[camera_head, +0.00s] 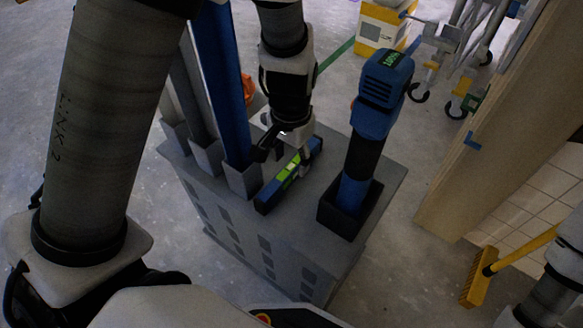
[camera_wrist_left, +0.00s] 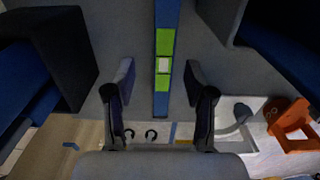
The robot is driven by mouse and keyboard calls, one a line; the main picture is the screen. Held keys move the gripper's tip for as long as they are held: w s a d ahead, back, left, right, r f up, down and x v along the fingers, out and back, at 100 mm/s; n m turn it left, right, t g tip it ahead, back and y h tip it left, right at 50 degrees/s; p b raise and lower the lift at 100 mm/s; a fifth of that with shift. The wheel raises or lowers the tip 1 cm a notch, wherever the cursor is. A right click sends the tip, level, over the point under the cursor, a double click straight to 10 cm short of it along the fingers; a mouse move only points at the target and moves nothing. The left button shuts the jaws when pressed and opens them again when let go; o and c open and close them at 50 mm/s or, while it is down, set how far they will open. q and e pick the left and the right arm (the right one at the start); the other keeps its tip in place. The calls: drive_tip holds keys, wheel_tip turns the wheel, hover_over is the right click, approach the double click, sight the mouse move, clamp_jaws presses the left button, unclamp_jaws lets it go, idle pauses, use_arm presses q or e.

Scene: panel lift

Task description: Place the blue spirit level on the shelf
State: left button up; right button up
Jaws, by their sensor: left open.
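The blue spirit level (camera_head: 266,197), with bright green sections, lies flat on top of a grey perforated cabinet (camera_head: 290,228). In the left wrist view the level (camera_wrist_left: 163,43) runs between the two fingers, with a gap on each side. My left gripper (camera_head: 285,150) is open just over the level, and its fingers (camera_wrist_left: 161,85) hold nothing. In the head view the gripper partly covers the level's middle. I cannot make out a separate shelf. My right gripper is outside the frames.
A blue power tool (camera_head: 378,95) stands in a dark holder right of the level. A tall blue bar (camera_head: 226,80) and grey profiles stand in holders to the left. A wooden panel (camera_head: 505,125) and a yellow broom (camera_head: 478,278) are further right.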

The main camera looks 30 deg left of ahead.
sight(291, 166)
use_arm(q)
drive_tip(key=f, duration=0.1)
drive_tip(key=f+b, duration=0.1)
drive_tip(key=f, duration=0.1)
drive_tip(key=f+b, duration=0.1)
drive_tip(key=f, duration=0.1)
drive_tip(key=shift+w+a+f, duration=0.15)
drive_tip(key=shift+w+a, duration=0.1)
drive_tip(key=shift+w, duration=0.05)
clamp_jaws()
drive_tip(key=shift+r, duration=0.2)
